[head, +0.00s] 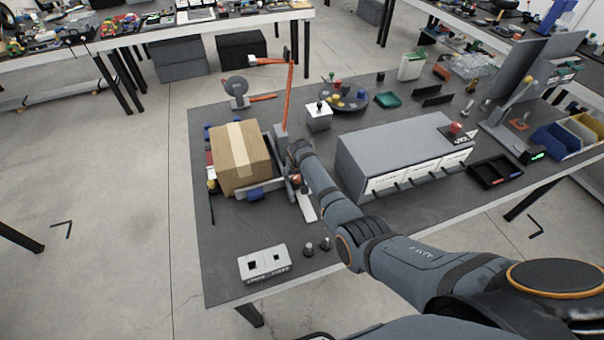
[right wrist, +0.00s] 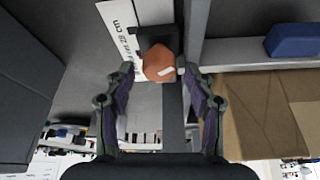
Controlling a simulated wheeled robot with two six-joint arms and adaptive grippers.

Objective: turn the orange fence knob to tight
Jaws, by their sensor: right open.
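The orange fence knob (right wrist: 160,63) is a faceted cap with a pale mark on its face, at the upper middle of the right wrist view. It sits on a dark bracket over a grey rail (right wrist: 173,118). My right gripper (right wrist: 159,72) is open, with one fingertip on each side of the knob; I cannot tell whether either touches it. In the head view my right gripper (head: 295,184) is beside the cardboard box and largely hides the knob. My left gripper is not in view.
A cardboard box (head: 241,157) stands close to the rail, also in the right wrist view (right wrist: 262,115). A white strip marked in cm (right wrist: 121,38) lies by the knob. A grey drawer cabinet (head: 400,150) is right of my gripper. A white socket box (head: 263,263) stands near the front edge.

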